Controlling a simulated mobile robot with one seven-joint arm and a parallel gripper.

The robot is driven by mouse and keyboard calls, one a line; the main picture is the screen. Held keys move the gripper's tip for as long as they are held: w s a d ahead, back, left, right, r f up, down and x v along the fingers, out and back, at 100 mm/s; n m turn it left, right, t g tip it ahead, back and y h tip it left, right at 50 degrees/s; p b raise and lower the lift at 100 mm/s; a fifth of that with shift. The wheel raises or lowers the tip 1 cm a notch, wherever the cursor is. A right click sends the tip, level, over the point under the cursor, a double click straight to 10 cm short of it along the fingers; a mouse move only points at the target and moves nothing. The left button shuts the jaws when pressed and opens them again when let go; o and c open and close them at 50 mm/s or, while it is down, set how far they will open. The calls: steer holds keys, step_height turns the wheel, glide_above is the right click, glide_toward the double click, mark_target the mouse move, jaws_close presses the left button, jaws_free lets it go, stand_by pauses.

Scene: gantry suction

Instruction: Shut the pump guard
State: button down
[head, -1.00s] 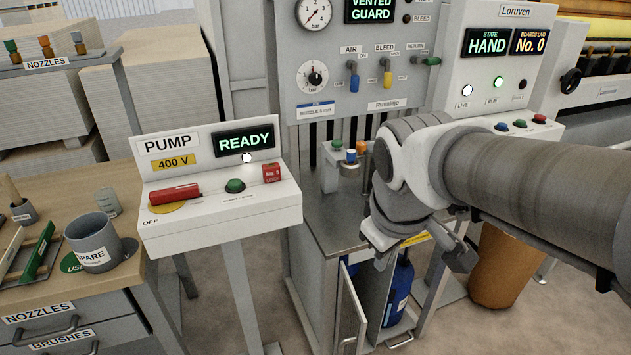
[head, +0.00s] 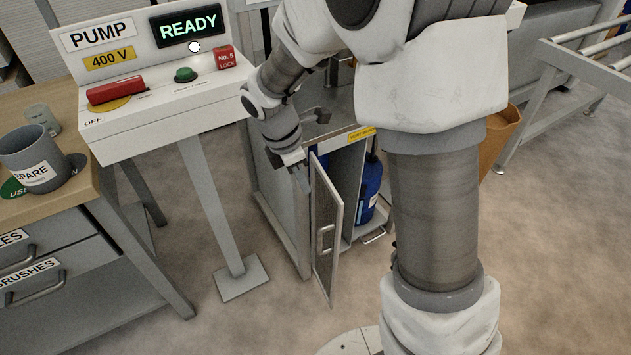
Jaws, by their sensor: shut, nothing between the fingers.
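The pump guard (head: 328,205) is a narrow mesh door with a pale frame and a bar handle (head: 325,238). It stands ajar on the front of the low grey cabinet (head: 272,195), swung out toward me. Through the gap a blue bottle (head: 369,187) shows inside. My gripper (head: 299,176) is shut and empty, pointing down at the upper left of the door, close to its top edge. I cannot tell whether it touches the door. My arm hides the cabinet top and part of its right side.
The pump control box (head: 165,110) with a red handle and green button stands left on a post (head: 212,205). A wooden bench (head: 90,205) with a grey cup (head: 36,158) is further left. An orange-brown bin (head: 497,138) is right of the cabinet. The floor in front is clear.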

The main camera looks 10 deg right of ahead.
mark_target(331, 200)
steer(key=shift+w+d+f+b, duration=0.15)
steer(key=shift+d+f+b, duration=0.5)
steer(key=shift+d+f, duration=0.65)
steer(key=shift+w+d+f+b, duration=0.2)
steer(key=shift+d+f+b, duration=0.5)
steer(key=shift+f, duration=1.05)
steer(key=shift+w+d+f+b, duration=0.15)
steer(key=shift+d+f+b, duration=0.4)
steer(key=shift+d+f, duration=0.8)
steer(key=shift+f, duration=0.15)
